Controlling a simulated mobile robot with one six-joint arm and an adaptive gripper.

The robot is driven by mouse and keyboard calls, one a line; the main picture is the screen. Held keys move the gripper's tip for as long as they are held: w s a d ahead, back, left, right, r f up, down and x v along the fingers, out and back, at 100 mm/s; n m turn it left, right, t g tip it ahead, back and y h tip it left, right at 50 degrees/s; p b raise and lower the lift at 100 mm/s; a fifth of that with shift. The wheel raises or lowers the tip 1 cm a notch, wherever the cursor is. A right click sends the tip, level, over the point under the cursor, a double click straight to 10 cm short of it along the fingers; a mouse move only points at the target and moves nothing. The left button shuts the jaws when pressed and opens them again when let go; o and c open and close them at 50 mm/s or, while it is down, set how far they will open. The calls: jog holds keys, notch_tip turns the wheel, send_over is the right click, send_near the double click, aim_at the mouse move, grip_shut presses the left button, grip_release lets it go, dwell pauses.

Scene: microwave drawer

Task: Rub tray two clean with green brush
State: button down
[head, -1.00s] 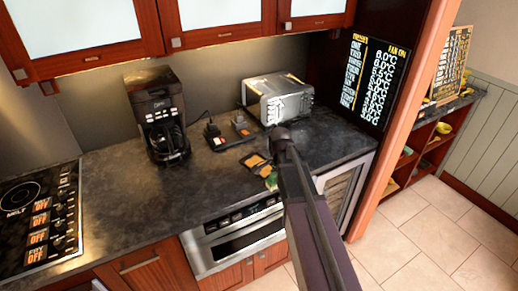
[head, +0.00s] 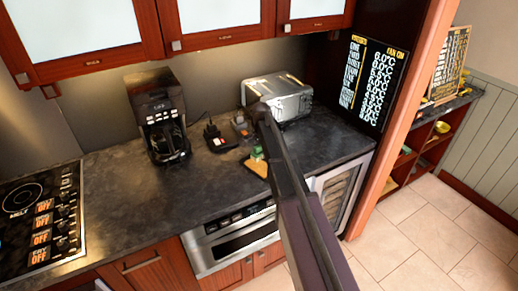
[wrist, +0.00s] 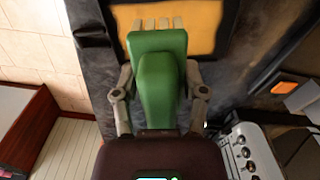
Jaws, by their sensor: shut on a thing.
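My gripper (wrist: 158,85) is shut on the green brush (wrist: 163,75) in the wrist view, with a finger on each side of it. The brush's pale bristles (wrist: 157,24) point over an orange-topped tray (wrist: 208,28) with a dark rim. I cannot tell whether the bristles touch it. In the head view the tray (head: 257,168) lies near the counter's front edge, and the green brush (head: 257,153) shows at its far side. My arm hides most of the gripper there. No tray number is readable.
Dark items with red-orange parts (head: 216,142) lie behind the tray. The counter (head: 125,205) is clear at front left. A menu board (head: 372,82) stands right.

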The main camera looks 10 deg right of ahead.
aim_at(257, 165)
jog(key=shift+w+a+r, duration=0.1)
jog(key=shift+w+a, duration=0.05)
jog(key=shift+w, duration=0.4)
jog(key=shift+f+b, duration=2.85)
jog(key=shift+f, duration=0.05)
jog(key=shift+f+b, duration=0.65)
jog(key=shift+s, duration=0.1)
dwell(0.6)
jog(key=shift+w+a, duration=0.5)
jog(key=shift+w, duration=0.2)
jog(key=shift+w, duration=0.1)
